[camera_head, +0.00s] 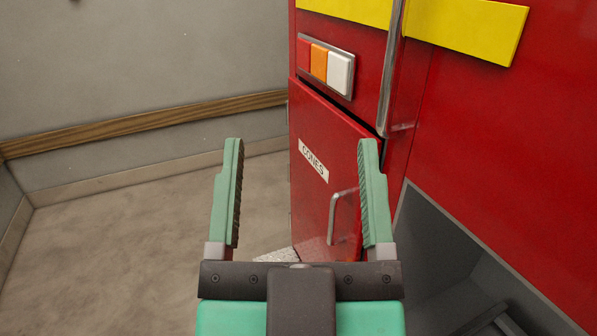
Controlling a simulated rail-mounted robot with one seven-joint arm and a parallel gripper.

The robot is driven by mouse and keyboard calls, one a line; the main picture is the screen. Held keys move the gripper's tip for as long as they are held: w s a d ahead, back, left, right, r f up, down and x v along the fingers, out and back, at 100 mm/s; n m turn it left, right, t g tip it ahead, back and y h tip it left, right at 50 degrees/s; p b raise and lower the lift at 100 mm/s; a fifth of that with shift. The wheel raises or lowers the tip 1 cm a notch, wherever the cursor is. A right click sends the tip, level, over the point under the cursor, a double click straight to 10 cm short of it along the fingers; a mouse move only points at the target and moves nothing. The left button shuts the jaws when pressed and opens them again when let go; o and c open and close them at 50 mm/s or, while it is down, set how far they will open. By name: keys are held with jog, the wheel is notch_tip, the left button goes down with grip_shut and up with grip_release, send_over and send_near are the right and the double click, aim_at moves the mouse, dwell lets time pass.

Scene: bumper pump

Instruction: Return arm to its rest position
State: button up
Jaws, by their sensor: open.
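My gripper (300,150) shows at the bottom centre, with its two green ridged fingers wide apart. Nothing is between the fingertips. It is in front of a red cabinet (490,130). The cabinet's lower door (330,140) has a white label (314,165) reading "CONES" and a metal handle (333,220). The right finger overlaps the door and hides part of it beside the handle. I cannot tell from this view whether the finger touches the handle.
Red, orange and white buttons (326,66) sit above the door. Yellow panels (465,27) and a vertical metal bar (391,70) are higher up. A grey recess (430,255) opens at lower right. Bare floor (110,250) lies left, bounded by a wall with a wooden rail (150,120).

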jog(key=shift+s+a+r, duration=0.1)
jog(key=shift+s+r, duration=0.25)
jog(key=shift+s, duration=0.05)
